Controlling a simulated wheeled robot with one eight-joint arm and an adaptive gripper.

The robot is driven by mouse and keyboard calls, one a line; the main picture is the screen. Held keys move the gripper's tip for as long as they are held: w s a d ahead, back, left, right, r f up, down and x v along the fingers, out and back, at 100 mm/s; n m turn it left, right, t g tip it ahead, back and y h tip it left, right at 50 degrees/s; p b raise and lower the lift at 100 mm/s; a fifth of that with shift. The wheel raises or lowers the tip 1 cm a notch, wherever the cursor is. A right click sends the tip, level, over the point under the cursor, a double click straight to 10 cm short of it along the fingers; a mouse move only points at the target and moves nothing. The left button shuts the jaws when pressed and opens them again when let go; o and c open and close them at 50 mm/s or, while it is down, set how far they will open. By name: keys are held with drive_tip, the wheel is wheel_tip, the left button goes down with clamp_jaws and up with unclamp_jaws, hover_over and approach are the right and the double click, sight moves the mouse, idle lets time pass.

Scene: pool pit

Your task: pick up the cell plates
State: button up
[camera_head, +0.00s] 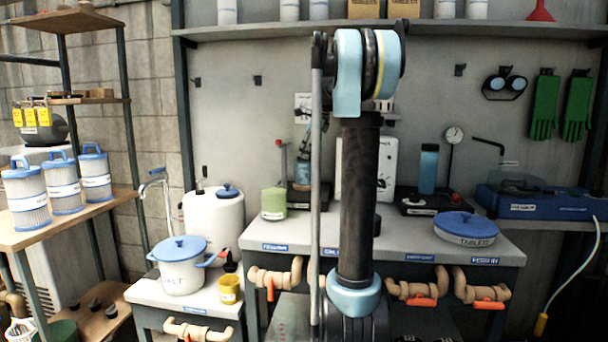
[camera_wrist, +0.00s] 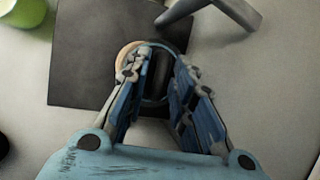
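In the wrist view, a round piece (camera_wrist: 125,55) with a pale and bluish rim and a dark middle stands on a black square base (camera_wrist: 85,50). It may be the cell plates, but the fingers cover much of it. My gripper (camera_wrist: 163,58) is open above it, with one finger on each side of the dark middle; I see no clear grip. In the head view, my gripper (camera_head: 307,135) points down over the black base (camera_head: 300,197) on the bench, partly hidden behind my arm. A bluish part shows below the fingers there.
A green container (camera_head: 273,203) stands left of the base and a grey bent handle (camera_wrist: 205,10) close by on the right. A blue-lidded tub (camera_head: 465,230) is at the bench front.

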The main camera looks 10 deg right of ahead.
clamp_jaws()
wheel_tip(320, 180, up, 12)
drive_tip(key=s+d, duration=0.2)
drive_tip(key=s, duration=0.6)
drive_tip(key=s+d, duration=0.3)
drive_tip(key=s, duration=0.6)
drive_tip(key=shift+d, duration=0.35)
drive_tip(key=shift+a, duration=0.1)
